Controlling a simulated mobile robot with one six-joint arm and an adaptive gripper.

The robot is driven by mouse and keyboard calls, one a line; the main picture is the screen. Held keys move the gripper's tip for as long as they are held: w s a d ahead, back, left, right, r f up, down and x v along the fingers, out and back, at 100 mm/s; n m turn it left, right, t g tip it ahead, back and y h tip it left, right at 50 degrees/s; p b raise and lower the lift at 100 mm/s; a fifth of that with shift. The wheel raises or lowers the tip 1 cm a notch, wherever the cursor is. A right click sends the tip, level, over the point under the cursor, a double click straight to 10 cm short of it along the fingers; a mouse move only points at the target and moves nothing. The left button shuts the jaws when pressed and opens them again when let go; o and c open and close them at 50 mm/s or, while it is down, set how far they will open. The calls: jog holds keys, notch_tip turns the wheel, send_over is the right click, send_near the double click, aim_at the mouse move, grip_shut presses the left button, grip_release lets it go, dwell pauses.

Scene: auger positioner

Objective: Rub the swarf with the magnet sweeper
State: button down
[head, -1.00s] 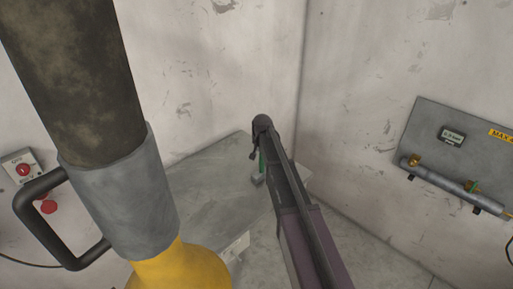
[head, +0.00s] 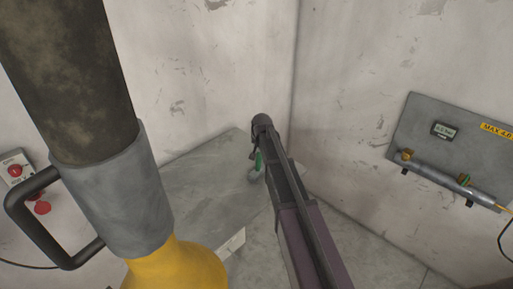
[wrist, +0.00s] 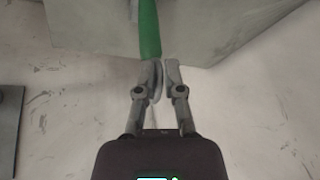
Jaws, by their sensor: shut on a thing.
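My gripper (wrist: 160,72) is shut on the green handle (wrist: 149,28) of the magnet sweeper. In the head view the green handle (head: 258,160) shows just beside my arm, over the right part of the grey table (head: 205,170). A small grey part is at the lower end of the handle, close to the tabletop; I cannot tell whether it touches. My arm and gripper hide part of the sweeper. I cannot make out the swarf in either view.
A large yellow and grey machine (head: 155,200) with a dark cylinder and a black handle stands at the left. A red-button box (head: 17,172) is on the left wall. A grey panel (head: 425,130) with a gauge and pipe hangs on the right wall. The table's left part looks clear.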

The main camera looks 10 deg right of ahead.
jog(key=shift+s+d, duration=0.45)
jog(key=shift+s, duration=0.15)
jog(key=shift+s+d, duration=0.4)
jog(key=shift+s, duration=0.2)
jog(key=shift+s+a, duration=0.45)
jog(key=shift+a, duration=0.2)
jog(key=shift+w+a, duration=0.6)
jog(key=shift+w, duration=0.25)
jog(key=shift+w+a, duration=0.55)
jog(key=shift+w, duration=0.3)
jog(key=shift+w+a, duration=0.6)
jog(key=shift+w, duration=0.25)
jog(key=shift+w+a, duration=0.55)
jog(key=shift+w, duration=0.25)
